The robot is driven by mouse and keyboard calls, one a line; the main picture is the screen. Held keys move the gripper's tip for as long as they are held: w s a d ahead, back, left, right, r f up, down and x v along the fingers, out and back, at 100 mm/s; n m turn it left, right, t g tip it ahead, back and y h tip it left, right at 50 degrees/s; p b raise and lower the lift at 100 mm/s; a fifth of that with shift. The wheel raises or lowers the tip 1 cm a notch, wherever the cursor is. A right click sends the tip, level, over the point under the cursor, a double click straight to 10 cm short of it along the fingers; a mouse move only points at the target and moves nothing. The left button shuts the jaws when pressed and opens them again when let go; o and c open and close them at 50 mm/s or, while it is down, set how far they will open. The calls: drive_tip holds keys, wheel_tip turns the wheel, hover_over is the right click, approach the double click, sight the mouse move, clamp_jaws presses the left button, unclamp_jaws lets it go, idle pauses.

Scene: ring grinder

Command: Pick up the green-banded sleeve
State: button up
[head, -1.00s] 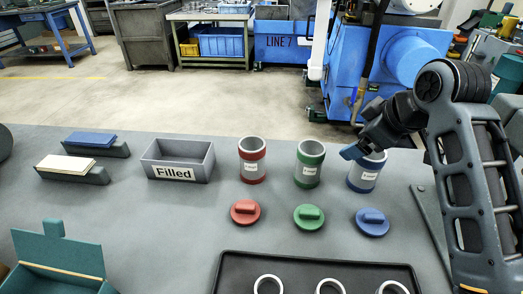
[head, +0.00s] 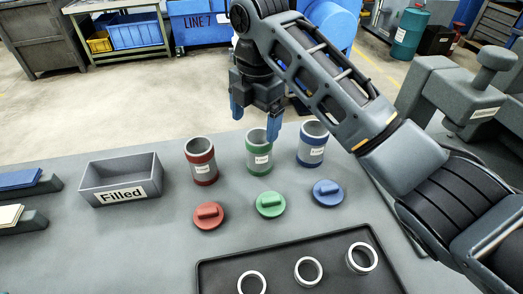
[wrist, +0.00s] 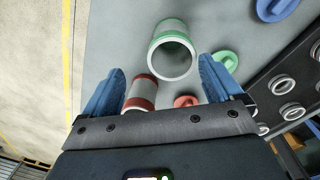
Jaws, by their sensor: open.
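The green-banded sleeve (head: 259,152) is a grey open-topped cylinder with green bands and a small label. It stands upright on the table between the red-banded sleeve (head: 201,161) and the blue-banded sleeve (head: 312,145). My gripper (head: 256,116) is open and empty above it, fingers pointing down, one finger to each side in the head view. In the wrist view the green-banded sleeve (wrist: 173,52) lies ahead of the gap between my blue fingers (wrist: 160,85), apart from both. The red-banded sleeve (wrist: 142,93) appears closer to the left finger there.
Red (head: 208,215), green (head: 270,204) and blue (head: 328,193) lids lie in front of the sleeves. A black tray (head: 213,275) with pale rings is nearer. The grey "Filled" bin (head: 121,178) stands left. A grey fixture (head: 455,95) is at right.

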sight(259, 150)
drive_tip(key=shift+s+d+f+n+g+h, duration=0.2)
drive_tip(key=shift+s+f+n, duration=0.25)
drive_tip(key=shift+f, duration=0.15)
drive_tip(key=shift+s+d+f+n+g+h, duration=0.15)
drive_tip(key=shift+s+f+n, duration=0.25)
drive_tip(key=shift+f, duration=0.2)
drive_tip(key=shift+w+d+f+p, duration=0.15)
drive_tip(key=shift+f+p, duration=0.1)
drive_tip(key=shift+f, duration=0.8)
drive_tip(key=shift+w+a+f+p, duration=0.1)
drive_tip(key=shift+w+f+p, duration=0.15)
drive_tip(key=shift+f, duration=0.75)
drive_tip(key=shift+w+d+f+p, duration=0.1)
drive_tip(key=shift+f+p, duration=0.15)
drive_tip(key=shift+f, duration=0.8)
drive_tip(key=shift+c, duration=0.2)
drive_tip(key=c, duration=1.1)
